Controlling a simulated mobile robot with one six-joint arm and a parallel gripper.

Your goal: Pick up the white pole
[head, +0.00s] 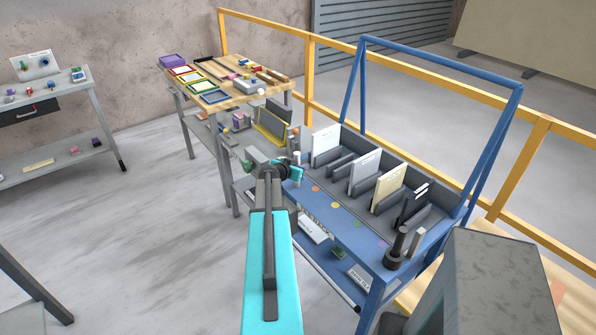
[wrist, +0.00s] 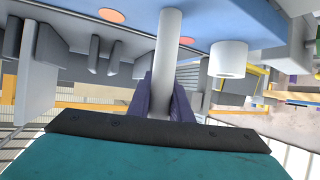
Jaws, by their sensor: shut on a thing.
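The white pole (wrist: 169,50) is a plain pale cylinder running up the middle of the wrist view. My gripper (wrist: 166,98) has its two dark purple fingers on either side of it, shut on the pole. The pole's upper end in that view meets or passes in front of a blue surface; I cannot tell if they touch.
A second, shorter white cylinder (wrist: 228,58) is close to the right of the pole. The bench holds grey dividers with upright cards (head: 364,170) and a dark cylinder stand (head: 396,247). A blue frame and yellow railing (head: 420,78) stand behind. Open floor (head: 130,215) lies left.

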